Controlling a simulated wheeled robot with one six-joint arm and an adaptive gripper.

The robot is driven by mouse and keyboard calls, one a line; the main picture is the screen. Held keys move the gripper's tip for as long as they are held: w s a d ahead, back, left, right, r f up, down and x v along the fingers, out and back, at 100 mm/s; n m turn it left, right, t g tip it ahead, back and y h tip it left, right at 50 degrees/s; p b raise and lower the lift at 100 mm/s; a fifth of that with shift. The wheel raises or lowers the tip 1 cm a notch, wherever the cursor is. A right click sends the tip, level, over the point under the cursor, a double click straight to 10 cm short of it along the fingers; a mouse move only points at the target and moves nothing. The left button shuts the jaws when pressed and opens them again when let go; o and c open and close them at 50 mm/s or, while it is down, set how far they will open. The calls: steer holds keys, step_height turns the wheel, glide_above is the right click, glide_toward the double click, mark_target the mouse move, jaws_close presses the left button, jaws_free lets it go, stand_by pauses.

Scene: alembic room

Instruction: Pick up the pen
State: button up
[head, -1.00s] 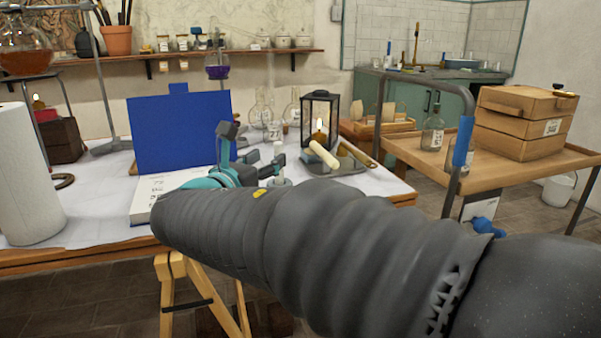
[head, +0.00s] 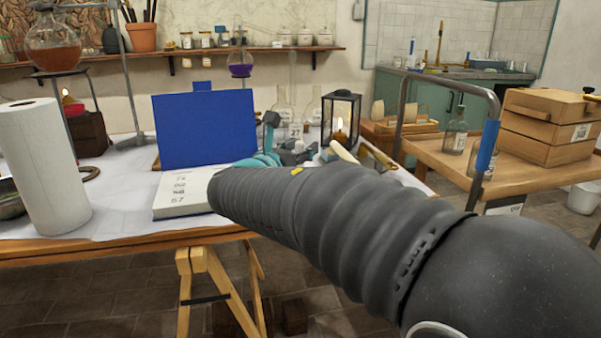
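I cannot make out a pen in the head view. My gripper (head: 284,134) is over the table, just right of the blue board (head: 205,131) and left of the lantern. Its dark fingers appear apart, with no object visible between them. My dark arm hides its base and the tabletop below it. A white book or block with numbers (head: 184,193) lies in front of the board, left of the gripper. A cream stick (head: 343,151) shows right of the gripper, partly hidden by my arm.
A lantern with a lit candle (head: 341,118) and glass flasks (head: 283,108) stand around the gripper. A paper towel roll (head: 44,168) is at the left. A wooden trolley (head: 517,182) carries stacked boxes (head: 548,126) and bottles at the right.

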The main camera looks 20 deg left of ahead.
jaws_close()
